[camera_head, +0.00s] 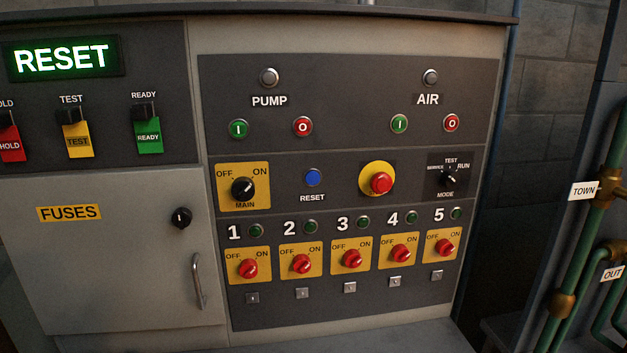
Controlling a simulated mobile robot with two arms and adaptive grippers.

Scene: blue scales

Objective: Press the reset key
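The reset key is a round blue button (313,177) in the middle of the dark control panel, with the label RESET just below it. It sits between the yellow MAIN switch plate (262,204) on its left and a red mushroom button (381,183) on a yellow disc on its right. Nothing covers the blue button. A lit display (62,57) at the upper left reads RESET in green. Neither of my grippers shows in this view.
PUMP and AIR buttons (302,127) are above. Red numbered switches (351,259) line the lower panel. A FUSES door (120,270) with a handle (198,281) is at left. Green pipes (573,265) with brass fittings stand at right. The space before the panel looks clear.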

